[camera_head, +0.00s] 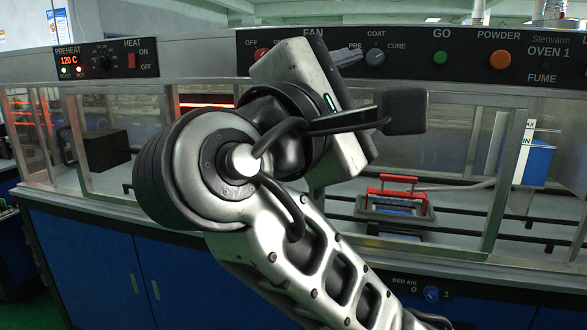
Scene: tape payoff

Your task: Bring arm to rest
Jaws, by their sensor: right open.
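My right arm comes up from the bottom right and fills the middle of the head view. Its right gripper (376,84) is raised in front of the oven's control panel and points up and to the right. The gripper is open, one finger near the COAT knob and the other, with a dark pad, lower down. I see nothing between the fingers. My left gripper is out of view.
A red-handled tray (395,190) sits behind the glazing. The preheat panel (105,60) is at left, blue cabinets (90,265) below.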

